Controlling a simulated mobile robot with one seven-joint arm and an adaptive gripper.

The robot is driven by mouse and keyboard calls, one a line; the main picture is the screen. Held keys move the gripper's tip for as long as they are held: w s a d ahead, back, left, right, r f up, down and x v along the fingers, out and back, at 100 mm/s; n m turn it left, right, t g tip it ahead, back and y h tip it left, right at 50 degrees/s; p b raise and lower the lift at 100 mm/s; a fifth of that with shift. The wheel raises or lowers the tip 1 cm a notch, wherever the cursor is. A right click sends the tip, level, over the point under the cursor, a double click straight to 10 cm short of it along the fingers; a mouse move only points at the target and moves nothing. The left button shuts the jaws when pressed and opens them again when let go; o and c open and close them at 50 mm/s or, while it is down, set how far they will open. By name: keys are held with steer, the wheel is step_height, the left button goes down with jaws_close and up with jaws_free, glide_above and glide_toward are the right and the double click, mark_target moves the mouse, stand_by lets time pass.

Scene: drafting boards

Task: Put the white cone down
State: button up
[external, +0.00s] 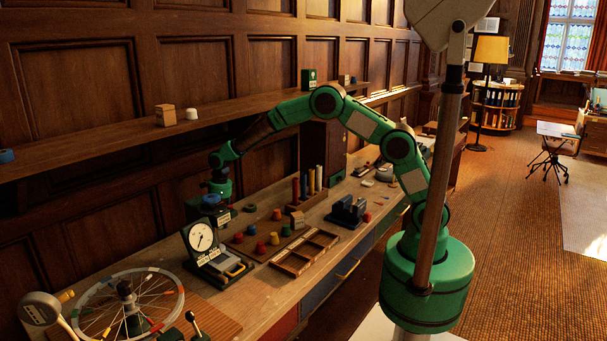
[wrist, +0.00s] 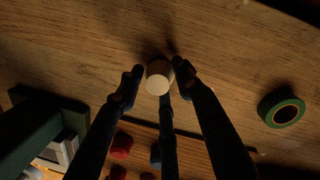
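The white cone (wrist: 158,80) shows in the wrist view between the fingertips of my gripper (wrist: 158,72), its pale round end towards the camera. My fingers close in around its sides. The wooden bench top lies close beneath, with shadows beside the cone. Whether the cone touches the wood I cannot tell. In the external view my gripper (external: 213,202) is low over the bench, behind the dial gauge; the cone is hidden there.
A green ring (wrist: 281,111) lies to the right in the wrist view. Red (wrist: 121,148) and blue (wrist: 155,154) pieces sit beyond a tray edge. The dial gauge (external: 201,238) stands close by. A shelf (external: 120,141) runs along the wall. Bare wood surrounds the cone.

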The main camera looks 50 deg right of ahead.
steer(key=shift+o, duration=0.6)
steer(key=shift+r, duration=0.15)
steer(key=shift+s+d+r+p, duration=0.15)
steer(key=shift+r+p, duration=0.45)
steer(key=shift+r, duration=1.35)
steer(key=shift+r, duration=0.1)
